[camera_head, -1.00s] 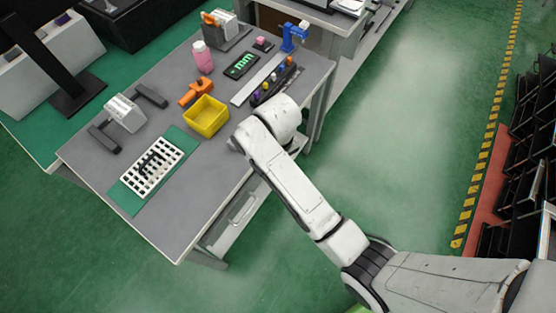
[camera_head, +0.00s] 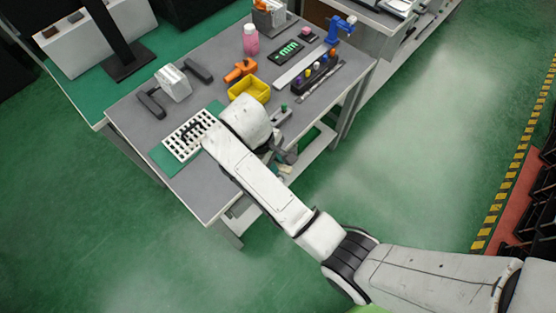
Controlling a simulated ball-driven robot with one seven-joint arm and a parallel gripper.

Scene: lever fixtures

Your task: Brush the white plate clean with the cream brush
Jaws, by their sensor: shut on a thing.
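The white plate (camera_head: 178,147) has rows of holes and lies on a green mat (camera_head: 163,160) at the near left of the grey table. Dark bits lie on its middle and right part. My white arm reaches over the table's front edge, and its wrist covers the plate's right end. My gripper (camera_head: 287,156) is a small dark shape beside the wrist at the table's front edge, mostly hidden by my arm. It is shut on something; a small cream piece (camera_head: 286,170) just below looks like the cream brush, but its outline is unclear.
A yellow bin (camera_head: 249,90) stands behind my wrist, with an orange fixture (camera_head: 240,70) and a pink bottle (camera_head: 250,40) beyond. A grey fixture with a green knob (camera_head: 283,113) sits at the right. Dark handles (camera_head: 152,104) flank a white block at the left.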

